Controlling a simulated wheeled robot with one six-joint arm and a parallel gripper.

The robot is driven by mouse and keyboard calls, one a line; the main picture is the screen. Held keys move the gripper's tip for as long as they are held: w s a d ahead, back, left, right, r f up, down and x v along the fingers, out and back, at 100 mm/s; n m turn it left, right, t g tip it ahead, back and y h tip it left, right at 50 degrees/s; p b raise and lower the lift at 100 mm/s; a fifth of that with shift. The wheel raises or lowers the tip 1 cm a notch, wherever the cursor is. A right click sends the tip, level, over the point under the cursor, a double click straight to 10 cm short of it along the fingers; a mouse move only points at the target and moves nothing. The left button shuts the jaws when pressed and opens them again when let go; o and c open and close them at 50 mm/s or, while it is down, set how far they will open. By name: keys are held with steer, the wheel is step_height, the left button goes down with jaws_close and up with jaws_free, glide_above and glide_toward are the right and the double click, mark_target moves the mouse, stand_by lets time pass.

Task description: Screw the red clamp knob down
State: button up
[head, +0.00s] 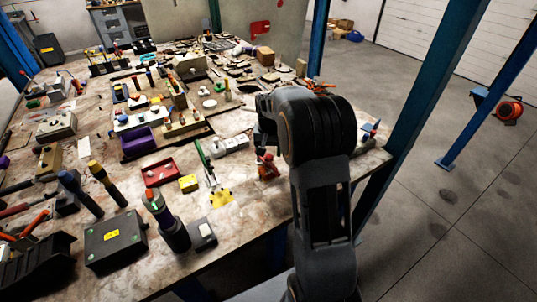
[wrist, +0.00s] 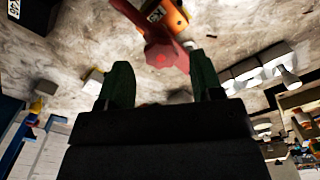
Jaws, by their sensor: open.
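The red clamp knob (wrist: 163,56) shows at the top middle of the wrist view, lobed, on a red clamp part beside an orange body (wrist: 166,14) with a pale label. My gripper (wrist: 161,78) is open, its two green fingers apart. The knob lies in line with the gap, near the fingertips; I see no contact. How deep it sits between the fingers is unclear. In the head view the small red and orange clamp (head: 267,168) stands near the bench's front right, just below my wrist. My fingers are hidden there.
The workbench (head: 262,207) is crowded to the left and behind. A green-handled toggle clamp (head: 205,160), white blocks (head: 228,145) and a red tray (head: 160,172) are nearby. A blue post (head: 410,110) rises beyond the bench's right edge. Bare bench lies in front of the clamp.

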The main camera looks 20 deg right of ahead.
mark_target(268, 157)
steer(key=shift+f, duration=1.1)
steer(key=c, duration=0.8)
steer(key=shift+o, duration=0.2)
steer(key=m, duration=0.4)
steer(key=shift+a, duration=0.1)
steer(key=o, duration=0.8)
steer(key=shift+c, duration=0.2)
step_height(268, 157, up, 14)
steer(key=shift+b, duration=0.4)
